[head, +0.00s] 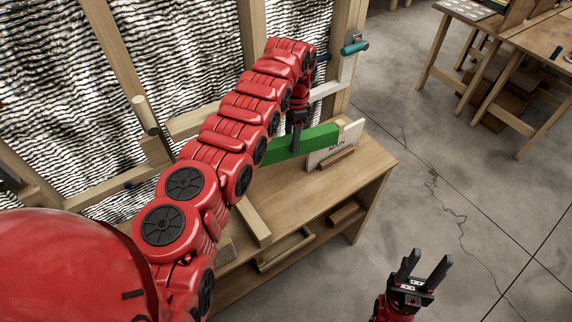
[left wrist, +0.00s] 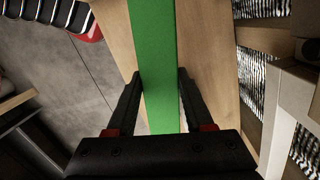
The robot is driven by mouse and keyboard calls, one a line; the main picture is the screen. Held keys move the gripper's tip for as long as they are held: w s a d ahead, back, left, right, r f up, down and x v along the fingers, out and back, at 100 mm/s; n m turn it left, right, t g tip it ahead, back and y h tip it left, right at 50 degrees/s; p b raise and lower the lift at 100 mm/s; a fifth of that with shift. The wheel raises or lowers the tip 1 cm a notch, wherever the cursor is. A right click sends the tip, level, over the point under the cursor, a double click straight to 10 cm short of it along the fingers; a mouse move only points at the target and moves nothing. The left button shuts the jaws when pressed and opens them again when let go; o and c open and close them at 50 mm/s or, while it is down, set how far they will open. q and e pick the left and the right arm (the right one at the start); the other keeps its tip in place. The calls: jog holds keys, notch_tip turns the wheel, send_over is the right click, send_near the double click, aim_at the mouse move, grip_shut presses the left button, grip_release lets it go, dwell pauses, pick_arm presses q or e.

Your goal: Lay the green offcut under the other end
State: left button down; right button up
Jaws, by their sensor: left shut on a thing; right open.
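The green offcut (head: 305,142) is a long bar above the wooden bench, its left part hidden behind my left arm. My left gripper (head: 297,148) comes down from above and is shut on the offcut. In the left wrist view, the green offcut (left wrist: 158,60) runs between the two fingers (left wrist: 160,105), over a wooden surface. I cannot tell whether the offcut touches the bench. My right gripper (head: 425,262) is open and empty, over the floor at the lower right.
The wooden bench (head: 345,195) has a lower shelf with wood pieces. A white board marked MAIN (head: 336,146) stands by the offcut's right end. Floor to the right (head: 450,180) is clear.

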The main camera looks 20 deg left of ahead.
pick_arm(q)
jog(key=shift+s+a+f+m+p, duration=0.15)
jog(key=shift+f+m, duration=0.2)
jog(key=shift+m, duration=0.2)
jog(key=shift+s+a+f+m+p, duration=0.15)
jog(key=shift+f+m, duration=0.15)
jog(key=shift+m, duration=0.25)
jog(key=s+f+m+t+p, duration=0.2)
jog(key=f+m, duration=0.5)
jog(key=m, duration=0.6)
jog(key=shift+s+f+m+y+p, duration=0.4)
jog(key=shift+s+p, duration=0.1)
jog(key=shift+p, duration=0.05)
jog(key=shift+d, duration=0.1)
jog(key=shift+n, duration=0.3)
jog(key=shift+f+b, duration=1.95)
jog(key=shift+f, duration=1)
jog(key=shift+f+b, duration=0.4)
jog(key=shift+f, duration=0.1)
jog(key=shift+c, duration=1)
grip_release()
